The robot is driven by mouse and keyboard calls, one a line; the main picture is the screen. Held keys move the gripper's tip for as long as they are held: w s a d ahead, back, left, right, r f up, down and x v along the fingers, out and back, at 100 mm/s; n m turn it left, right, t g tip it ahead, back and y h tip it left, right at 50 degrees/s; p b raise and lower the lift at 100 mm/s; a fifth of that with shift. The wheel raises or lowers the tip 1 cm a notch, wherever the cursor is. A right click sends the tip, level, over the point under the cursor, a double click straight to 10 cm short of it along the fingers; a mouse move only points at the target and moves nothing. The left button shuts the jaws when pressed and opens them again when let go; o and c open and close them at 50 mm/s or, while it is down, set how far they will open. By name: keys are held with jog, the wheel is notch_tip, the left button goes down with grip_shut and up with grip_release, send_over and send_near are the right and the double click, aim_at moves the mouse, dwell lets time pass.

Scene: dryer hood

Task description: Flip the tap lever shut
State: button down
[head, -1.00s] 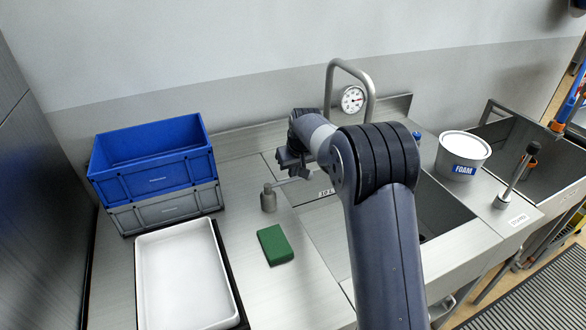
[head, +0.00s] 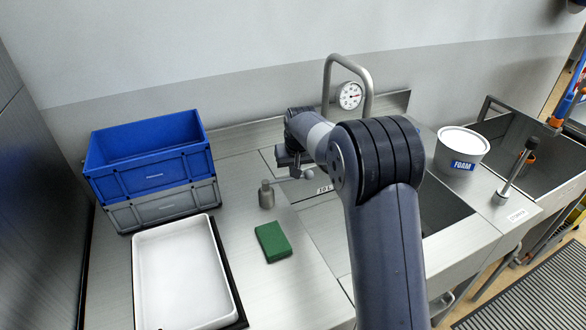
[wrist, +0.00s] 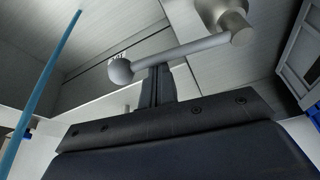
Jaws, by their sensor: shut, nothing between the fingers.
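The tap has a short grey cylindrical body (head: 266,195) on the steel counter, left of the sink. Its lever (head: 285,180) reaches right from the body's top to a ball end (head: 309,174). In the wrist view the lever (wrist: 180,48) slants from the body (wrist: 228,25) at upper right down to the ball (wrist: 120,71). My gripper (head: 293,168) is just behind the lever in the head view, its fingertips partly hidden. In the wrist view my gripper's fingers (wrist: 155,85) are shut and empty, close beside the lever near the ball; I cannot tell whether they touch.
A green sponge (head: 273,242) lies in front of the tap. A white tray (head: 184,270) and stacked blue (head: 150,170) and grey (head: 165,208) crates stand left. A curved pipe (head: 345,66), gauge (head: 349,96) and foam tub (head: 461,150) are behind and right. A thin blue rod (wrist: 40,90) crosses the wrist view.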

jog(key=s+a+m+g+h+b, duration=0.2)
jog(key=s+a+m+h+b, duration=0.2)
jog(key=s+m, duration=0.6)
jog(key=m, duration=0.5)
jog(key=shift+s, duration=0.35)
jog(key=shift+a, duration=0.1)
dwell(0.5)
notch_tip(320, 180, up, 10)
jog(key=shift+d, duration=0.2)
dwell(0.3)
